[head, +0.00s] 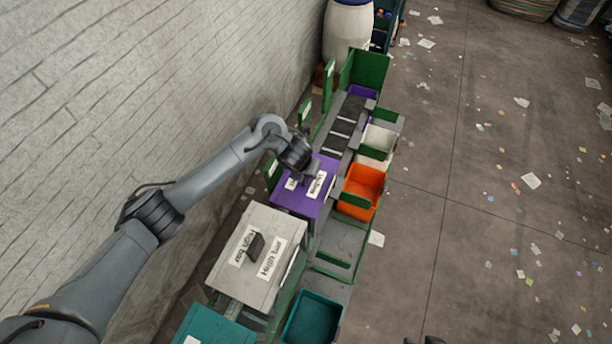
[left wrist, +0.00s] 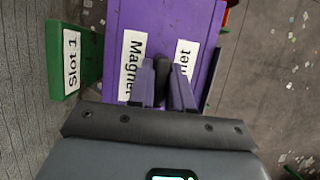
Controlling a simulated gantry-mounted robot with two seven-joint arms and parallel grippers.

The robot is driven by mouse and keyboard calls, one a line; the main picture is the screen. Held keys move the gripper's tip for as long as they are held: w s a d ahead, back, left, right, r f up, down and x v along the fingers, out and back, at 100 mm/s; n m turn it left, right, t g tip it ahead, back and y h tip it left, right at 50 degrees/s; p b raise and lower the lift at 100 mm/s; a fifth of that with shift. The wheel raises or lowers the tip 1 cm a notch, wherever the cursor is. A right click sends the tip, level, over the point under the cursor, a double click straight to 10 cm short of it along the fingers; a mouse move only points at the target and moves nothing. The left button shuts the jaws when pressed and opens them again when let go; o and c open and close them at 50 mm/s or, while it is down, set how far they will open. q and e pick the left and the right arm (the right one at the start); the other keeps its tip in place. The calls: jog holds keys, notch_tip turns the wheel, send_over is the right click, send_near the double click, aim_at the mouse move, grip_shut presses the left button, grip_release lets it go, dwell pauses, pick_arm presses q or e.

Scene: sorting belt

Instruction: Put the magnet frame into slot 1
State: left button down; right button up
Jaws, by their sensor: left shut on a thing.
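The magnet frame is a purple block (head: 290,200) with white labels, in the row of units along the wall in the head view. In the left wrist view it (left wrist: 205,25) fills the top middle, its labels reading "Magnet". My left gripper (left wrist: 163,88) is shut on its dark upright handle, between the two labels. In the head view this gripper (head: 309,176) is over the block's top. A green post with a "Slot 1" sign (left wrist: 72,62) stands just left of the block. I cannot tell whether the block is seated or raised. Dark tips at the bottom edge may be my right gripper (head: 432,340).
A grey labelled box (head: 225,270) with a dark handle stands nearer, beside the purple block. Dark belt sections (head: 345,125) run beyond it. An orange bin (head: 363,185) and a teal bin (head: 312,318) line the right side. The littered floor (head: 500,250) is open.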

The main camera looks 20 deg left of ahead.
aim_at(306, 188)
pick_arm(q)
jog(key=shift+f, duration=1.95)
jog(key=shift+f, duration=0.2)
jog(key=c, duration=1)
grip_release()
jog(key=shift+c, duration=0.2)
jog(key=shift+r, duration=0.1)
